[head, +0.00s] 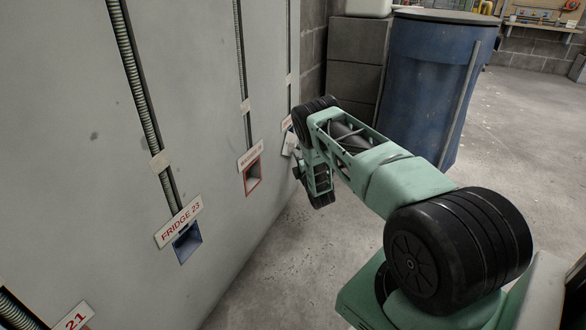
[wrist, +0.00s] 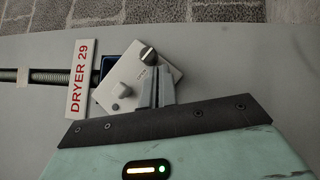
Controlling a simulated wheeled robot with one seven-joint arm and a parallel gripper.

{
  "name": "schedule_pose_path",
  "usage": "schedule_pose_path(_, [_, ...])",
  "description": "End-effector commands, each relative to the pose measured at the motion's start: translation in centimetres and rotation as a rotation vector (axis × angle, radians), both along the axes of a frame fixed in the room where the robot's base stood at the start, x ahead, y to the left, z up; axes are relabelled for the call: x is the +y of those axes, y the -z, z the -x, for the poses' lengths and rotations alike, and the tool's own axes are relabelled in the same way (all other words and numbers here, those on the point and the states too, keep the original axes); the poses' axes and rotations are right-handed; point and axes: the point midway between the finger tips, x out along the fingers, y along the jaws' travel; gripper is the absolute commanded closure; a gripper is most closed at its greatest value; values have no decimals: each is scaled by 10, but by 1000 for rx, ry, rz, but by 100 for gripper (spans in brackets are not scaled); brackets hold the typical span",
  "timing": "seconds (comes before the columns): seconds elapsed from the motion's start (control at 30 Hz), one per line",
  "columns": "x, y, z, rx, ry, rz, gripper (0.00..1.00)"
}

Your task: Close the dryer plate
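In the wrist view, the white sign "DRYER 29" (wrist: 82,80) is beside a blue-framed opening (wrist: 107,66). The pale dryer plate (wrist: 130,72) sits tilted over most of this opening, leaving a blue strip bare near the sign. The plate carries a small grey knob (wrist: 124,89), and a dark round knob (wrist: 149,55) is at its far edge. My gripper (wrist: 156,78) has its fingers close together at the plate's edge, just below the dark knob, with nothing visible between them. Whether they touch the plate is unclear. In the head view, my arm hides the fingers; a pale piece of the plate (head: 289,143) shows.
The grey wall (head: 90,140) also carries the "FRIDGE 23" sign (head: 180,222) with a blue socket (head: 187,243), and a red-framed socket (head: 253,177). Ribbed conduits run above them. A blue barrel (head: 425,85) stands beyond my arm. Floor beside the wall is clear.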

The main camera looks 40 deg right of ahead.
Motion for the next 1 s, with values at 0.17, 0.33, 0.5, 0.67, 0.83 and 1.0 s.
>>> schedule_pose_path(0.17, [-9, -4, -4, -15, -2, 41, 100])
schedule_pose_path(0.33, [-18, -13, -7, -48, 1, 122, 100])
schedule_pose_path(0.5, [-24, -21, -10, -49, 0, 121, 100])
schedule_pose_path(0.67, [-27, -26, -11, -48, 0, 118, 100])
schedule_pose_path(0.83, [-30, -30, -12, -48, 1, 119, 100])
schedule_pose_path(1.0, [-31, -31, -12, -49, 1, 118, 100])
